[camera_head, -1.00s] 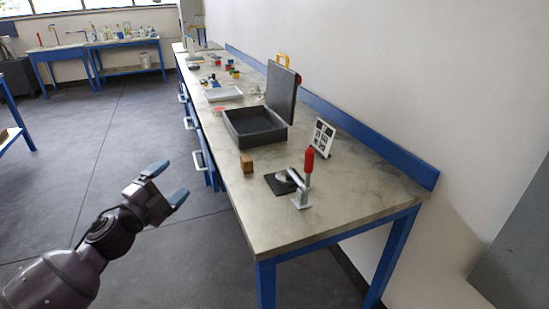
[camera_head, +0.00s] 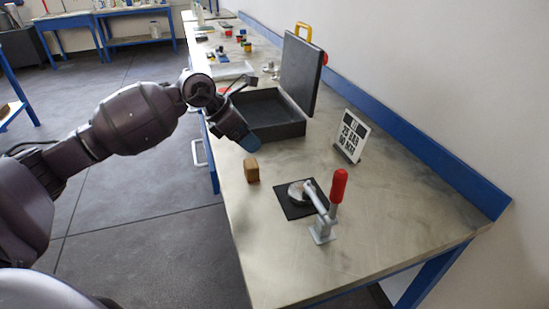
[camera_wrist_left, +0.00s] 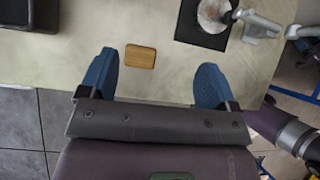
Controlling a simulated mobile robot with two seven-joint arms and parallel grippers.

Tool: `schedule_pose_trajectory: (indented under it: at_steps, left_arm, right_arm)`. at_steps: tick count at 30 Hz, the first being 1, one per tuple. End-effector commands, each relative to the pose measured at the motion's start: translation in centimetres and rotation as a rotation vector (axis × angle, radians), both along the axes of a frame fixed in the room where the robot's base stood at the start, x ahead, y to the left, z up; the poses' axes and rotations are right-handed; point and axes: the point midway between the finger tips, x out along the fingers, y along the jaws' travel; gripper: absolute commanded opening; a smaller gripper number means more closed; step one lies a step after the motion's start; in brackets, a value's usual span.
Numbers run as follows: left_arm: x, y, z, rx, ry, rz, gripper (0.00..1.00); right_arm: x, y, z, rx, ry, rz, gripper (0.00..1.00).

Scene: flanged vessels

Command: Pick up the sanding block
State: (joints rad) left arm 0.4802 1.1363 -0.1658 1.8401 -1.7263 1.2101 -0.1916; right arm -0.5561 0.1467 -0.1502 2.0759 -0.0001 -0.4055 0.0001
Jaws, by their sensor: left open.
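The sanding block (camera_head: 251,170) is a small brown block on the workbench near its left edge, in front of the open dark case. In the left wrist view the sanding block (camera_wrist_left: 140,56) lies flat between the lines of the two fingers, nearer the left finger, with bare bench around it. My left gripper (camera_head: 240,135) is above the bench, just behind and above the block in the head view. In the left wrist view the left gripper (camera_wrist_left: 154,82) has its blue fingertips wide apart with nothing between them. My right gripper is not seen.
A toggle clamp with a red handle (camera_head: 338,186) stands by a black pad (camera_head: 290,207) right of the block. The open case (camera_head: 290,128) and a printed sign (camera_head: 350,135) stand behind. The bench front (camera_head: 275,270) is clear.

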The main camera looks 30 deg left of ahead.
Motion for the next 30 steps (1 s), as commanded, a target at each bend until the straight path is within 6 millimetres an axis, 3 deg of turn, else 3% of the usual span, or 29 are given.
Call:
schedule_pose_trajectory:
  at_steps: [3,8,30]
  left_arm:
    - [-1.0,2.0,-1.4,0.144,0.067,-0.013,0.83]
    - [-1.9,2.9,-2.0,0.217,0.124,-0.033,0.83]
    - [0.3,0.9,-9.1,0.217,0.134,-0.044,0.83]
  right_arm:
    - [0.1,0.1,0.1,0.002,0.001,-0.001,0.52]
    - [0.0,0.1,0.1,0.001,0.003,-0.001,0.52]
    - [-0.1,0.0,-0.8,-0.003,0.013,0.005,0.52]
